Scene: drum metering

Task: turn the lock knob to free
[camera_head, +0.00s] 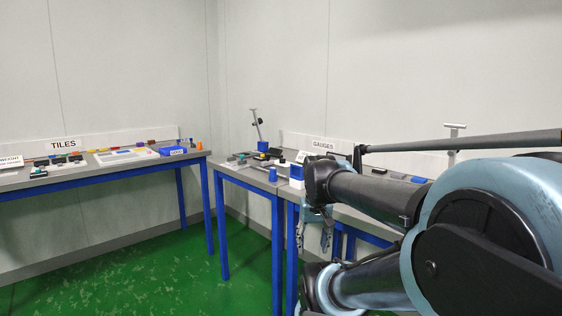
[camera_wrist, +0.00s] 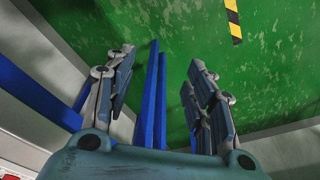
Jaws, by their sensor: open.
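I cannot make out the lock knob in either view. My gripper (camera_wrist: 163,68) is open and empty in the wrist view, its two fingers spread wide over the green floor and blue table legs. In the head view my gripper (camera_head: 314,232) hangs in front of the table marked GAUGES, below its top. My arm covers much of that table's right side, so what lies behind it is hidden.
The GAUGES table (camera_head: 237,173) carries small tools, a blue cup (camera_head: 273,174) and a stand (camera_head: 257,130). The TILES table (camera_head: 100,172) stands at the left with trays and blocks. Green floor (camera_head: 150,262) is clear between them. Blue legs (camera_wrist: 150,100) stand near my gripper.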

